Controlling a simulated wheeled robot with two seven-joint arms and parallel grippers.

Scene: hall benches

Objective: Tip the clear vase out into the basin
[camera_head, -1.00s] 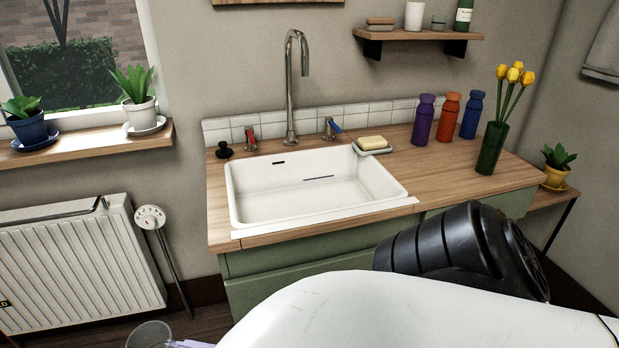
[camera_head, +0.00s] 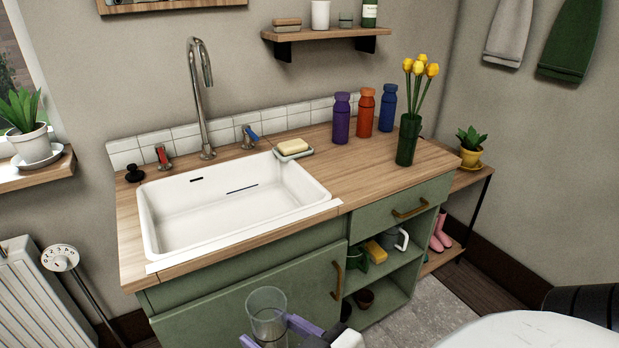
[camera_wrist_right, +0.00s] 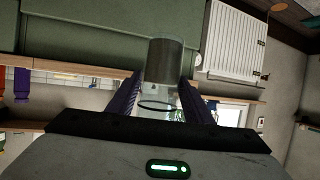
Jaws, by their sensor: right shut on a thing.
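The clear vase (camera_head: 266,312) is a see-through tumbler shape at the bottom of the head view, roughly upright in front of the green cabinet. It is below the counter's front edge and apart from the basin. My right gripper (camera_head: 290,336) has purple fingers and is shut on the vase. In the right wrist view the vase (camera_wrist_right: 165,62) stands between both fingers of the gripper (camera_wrist_right: 160,100). I cannot tell what is inside it. The white basin (camera_head: 285,165) is set in the wooden counter, with nothing seen standing in it. My left gripper is not in view.
A tall tap (camera_head: 207,140) arches behind the basin. Soap on a dish (camera_head: 293,148) sits at its back right corner. Purple (camera_head: 341,120), orange (camera_head: 366,113) and blue (camera_head: 387,108) bottles and a green tulip vase (camera_head: 407,142) stand to the right.

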